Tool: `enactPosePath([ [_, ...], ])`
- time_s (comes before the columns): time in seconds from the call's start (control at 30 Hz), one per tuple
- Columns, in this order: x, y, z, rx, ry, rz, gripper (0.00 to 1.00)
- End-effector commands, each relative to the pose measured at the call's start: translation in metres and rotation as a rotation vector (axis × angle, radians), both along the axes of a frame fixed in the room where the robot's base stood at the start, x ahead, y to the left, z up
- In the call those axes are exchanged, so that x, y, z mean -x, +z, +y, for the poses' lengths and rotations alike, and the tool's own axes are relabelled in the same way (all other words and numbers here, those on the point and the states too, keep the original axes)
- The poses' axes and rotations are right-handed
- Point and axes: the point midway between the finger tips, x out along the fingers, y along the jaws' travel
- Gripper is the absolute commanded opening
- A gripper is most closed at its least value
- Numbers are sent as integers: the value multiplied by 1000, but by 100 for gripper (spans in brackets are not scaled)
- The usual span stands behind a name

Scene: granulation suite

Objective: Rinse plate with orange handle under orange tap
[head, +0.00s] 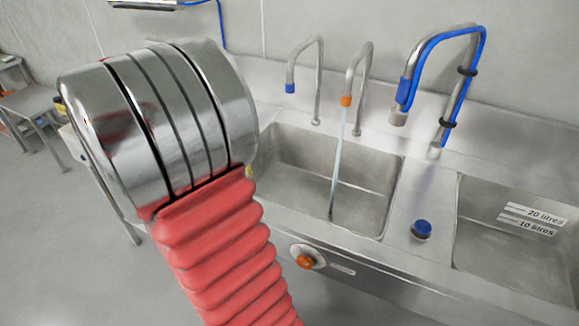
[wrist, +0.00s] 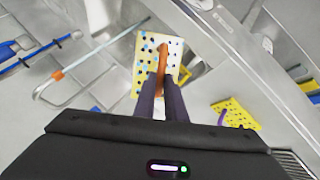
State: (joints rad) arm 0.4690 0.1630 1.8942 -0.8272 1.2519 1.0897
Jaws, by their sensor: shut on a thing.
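In the wrist view my gripper (wrist: 162,78) is shut on the orange handle (wrist: 163,58) of a perforated plate (wrist: 145,62). The plate is pale yellow, with dark holes and light blue patches. The orange tap (head: 346,101) in the head view has an orange tip, and a thin stream of water (head: 338,150) falls from it into the left sink (head: 290,160). In the wrist view an orange-tipped part (wrist: 57,75) lies left of the plate, apart from it. My arm hides the gripper and nearly all of the plate in the head view.
A blue-tipped tap (head: 290,88) and a blue-hosed tap (head: 405,90) flank the orange one. An orange knob (head: 305,262) is on the sink front, and a blue knob (head: 421,229) sits between the sinks. A yellow plate with purple handle (wrist: 240,112) lies right in the wrist view.

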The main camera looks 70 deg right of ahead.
Motion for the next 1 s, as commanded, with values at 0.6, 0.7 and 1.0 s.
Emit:
enactPosePath([
  [0.6, 208, -19, -47, 167, -333, 14, 0],
  [0.7, 214, -19, -47, 172, -341, 14, 0],
  [1.0, 213, -19, -48, 172, -341, 14, 0],
])
